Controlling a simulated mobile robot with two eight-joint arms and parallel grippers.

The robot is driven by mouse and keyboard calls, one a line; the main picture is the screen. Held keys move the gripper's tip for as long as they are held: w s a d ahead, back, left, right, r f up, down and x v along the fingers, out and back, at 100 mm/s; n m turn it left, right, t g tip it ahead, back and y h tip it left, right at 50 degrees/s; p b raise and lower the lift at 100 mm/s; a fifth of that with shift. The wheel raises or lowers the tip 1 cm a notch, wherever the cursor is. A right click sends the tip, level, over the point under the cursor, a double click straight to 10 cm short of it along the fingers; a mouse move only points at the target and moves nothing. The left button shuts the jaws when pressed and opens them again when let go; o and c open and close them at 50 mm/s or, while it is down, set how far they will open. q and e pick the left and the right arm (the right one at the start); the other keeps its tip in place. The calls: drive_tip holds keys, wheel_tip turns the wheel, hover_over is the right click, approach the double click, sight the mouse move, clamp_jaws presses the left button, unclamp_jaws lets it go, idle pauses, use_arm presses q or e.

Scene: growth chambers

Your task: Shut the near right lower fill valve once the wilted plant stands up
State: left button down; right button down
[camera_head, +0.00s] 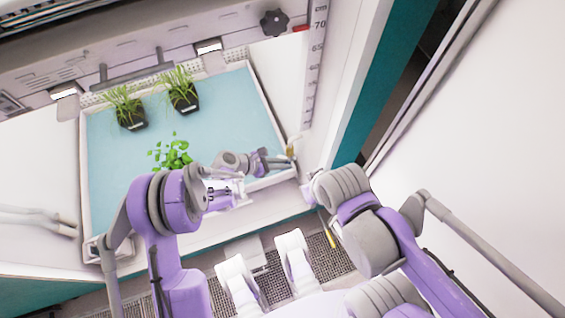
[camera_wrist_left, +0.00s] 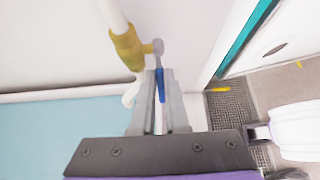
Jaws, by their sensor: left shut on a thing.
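The brass fill valve (camera_wrist_left: 127,48) sits on a white pipe in the left wrist view. Its blue lever (camera_wrist_left: 161,85) points down between my left fingers, roughly along the pipe. My left gripper (camera_head: 284,159) is shut on this lever at the tray's right edge; it also shows in the left wrist view (camera_wrist_left: 160,105). The brass valve (camera_head: 290,151) is small in the head view. A leafy plant (camera_head: 172,153) spreads bright leaves near the front of the tray; its pot is hidden, and I cannot tell how upright its stems are. My right gripper cannot be made out.
The blue-floored tray (camera_head: 220,115) holds two upright grassy plants, one on the left (camera_head: 126,106) and one further right (camera_head: 181,91). A chamber side wall (camera_head: 345,90) stands right of the valve. A yellow object (camera_head: 332,240) lies by the floor grating.

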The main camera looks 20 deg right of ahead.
use_arm(q)
drive_tip(key=c, duration=0.9)
unclamp_jaws()
drive_tip(key=p+v, duration=0.1)
drive_tip(key=v, duration=1)
drive_tip(key=shift+f+p, duration=0.1)
drive_tip(key=shift+p, duration=0.3)
